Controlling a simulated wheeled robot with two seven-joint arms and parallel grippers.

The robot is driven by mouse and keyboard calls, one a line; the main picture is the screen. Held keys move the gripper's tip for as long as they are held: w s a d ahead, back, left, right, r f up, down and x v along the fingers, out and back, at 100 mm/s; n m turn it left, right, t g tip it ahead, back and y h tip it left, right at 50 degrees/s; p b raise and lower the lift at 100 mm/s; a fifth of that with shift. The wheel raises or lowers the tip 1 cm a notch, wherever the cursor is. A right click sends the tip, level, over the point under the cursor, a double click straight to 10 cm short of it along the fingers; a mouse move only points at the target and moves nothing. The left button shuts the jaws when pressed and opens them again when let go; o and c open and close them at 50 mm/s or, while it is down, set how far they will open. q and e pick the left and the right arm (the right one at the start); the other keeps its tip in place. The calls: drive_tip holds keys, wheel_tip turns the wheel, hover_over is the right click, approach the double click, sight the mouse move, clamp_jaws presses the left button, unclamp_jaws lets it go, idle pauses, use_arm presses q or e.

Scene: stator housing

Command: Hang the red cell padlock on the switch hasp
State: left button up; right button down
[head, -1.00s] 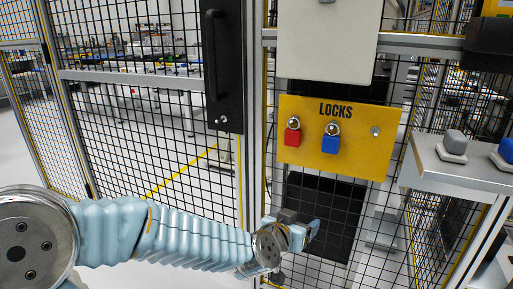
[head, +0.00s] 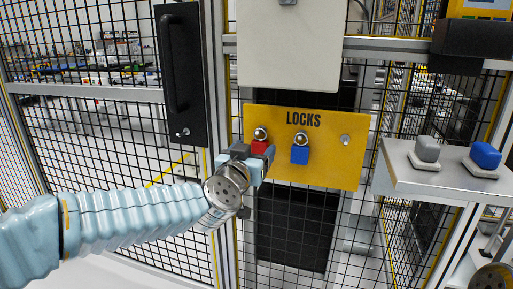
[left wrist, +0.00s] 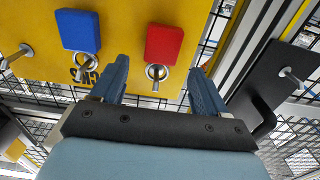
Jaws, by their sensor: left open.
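The red padlock (head: 260,147) hangs by its shackle from the left peg of the yellow LOCKS board (head: 322,175). In the left wrist view the red padlock (left wrist: 165,42) shows ahead, between the lines of the two fingers. My left gripper (head: 258,164) is just below and partly in front of it in the head view. The gripper (left wrist: 158,66) is open, its blue fingers apart on either side of the shackle ring, not closed on it. I cannot clearly identify the switch hasp; a small grey fitting (head: 288,2) shows on the box at the top edge. My right gripper is not in view.
A blue padlock (head: 300,154) hangs just right of the red one, close to a finger. A bare peg (head: 345,140) is at the board's right. A grey box (head: 292,55) is above. A shelf (head: 425,180) with grey and blue blocks stands right; black mesh fencing surrounds.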

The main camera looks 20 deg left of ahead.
sight(259, 144)
use_arm(q)
drive_tip(key=shift+w, duration=1.65)
drive_tip(key=c, duration=1.2)
drive_tip(key=shift+s+r+p, duration=0.25)
drive_tip(key=shift+r+p, duration=0.4)
drive_tip(key=shift+p, duration=0.1)
drive_tip(key=shift+s, duration=0.1)
drive_tip(key=shift+s, duration=1.45)
